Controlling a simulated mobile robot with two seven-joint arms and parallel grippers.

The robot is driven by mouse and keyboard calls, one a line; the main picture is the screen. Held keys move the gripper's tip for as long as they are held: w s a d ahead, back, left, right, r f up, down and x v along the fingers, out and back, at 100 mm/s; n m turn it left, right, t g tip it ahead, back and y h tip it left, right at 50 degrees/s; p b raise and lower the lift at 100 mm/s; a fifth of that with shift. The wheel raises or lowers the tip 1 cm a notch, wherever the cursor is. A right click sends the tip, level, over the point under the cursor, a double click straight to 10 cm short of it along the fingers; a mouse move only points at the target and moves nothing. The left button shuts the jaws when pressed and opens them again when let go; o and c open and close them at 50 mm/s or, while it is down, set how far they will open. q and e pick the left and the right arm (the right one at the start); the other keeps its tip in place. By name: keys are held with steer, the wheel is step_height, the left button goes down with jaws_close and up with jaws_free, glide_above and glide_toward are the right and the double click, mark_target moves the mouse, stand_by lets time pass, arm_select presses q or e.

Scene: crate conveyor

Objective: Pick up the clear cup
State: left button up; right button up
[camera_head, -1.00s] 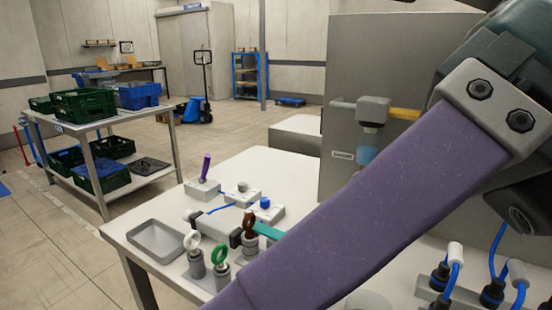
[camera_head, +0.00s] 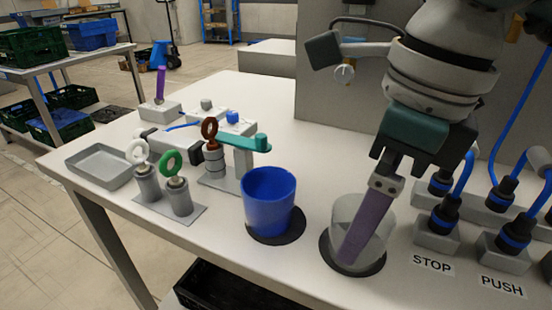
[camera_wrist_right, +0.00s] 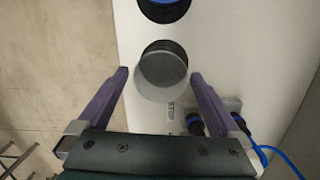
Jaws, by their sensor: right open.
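The clear cup (camera_head: 342,212) stands upright on a round black pad near the table's front edge. It also shows in the right wrist view (camera_wrist_right: 160,78), seen from above between my two purple fingertips. My right gripper (camera_head: 356,240) is open and points down at the cup; its fingertips also show in the right wrist view (camera_wrist_right: 158,75), one on each side of the cup. In the head view one finger overlaps the cup; the other finger is hidden. Contact with the cup cannot be told. My left gripper is not in view.
A blue cup (camera_head: 268,198) stands on its own pad left of the clear cup. Cable plugs in sockets (camera_head: 436,232) stand close on the right, behind STOP and PUSH labels. Ring-handled pegs (camera_head: 178,192) and a grey tray (camera_head: 98,162) are at left.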

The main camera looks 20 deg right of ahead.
steer(key=shift+w+a+f, duration=0.1)
steer(key=shift+w+f, duration=0.05)
steer(key=shift+f, duration=0.8)
steer(key=shift+c, duration=0.2)
steer(key=c, duration=1.2)
steer(key=shift+r, duration=0.15)
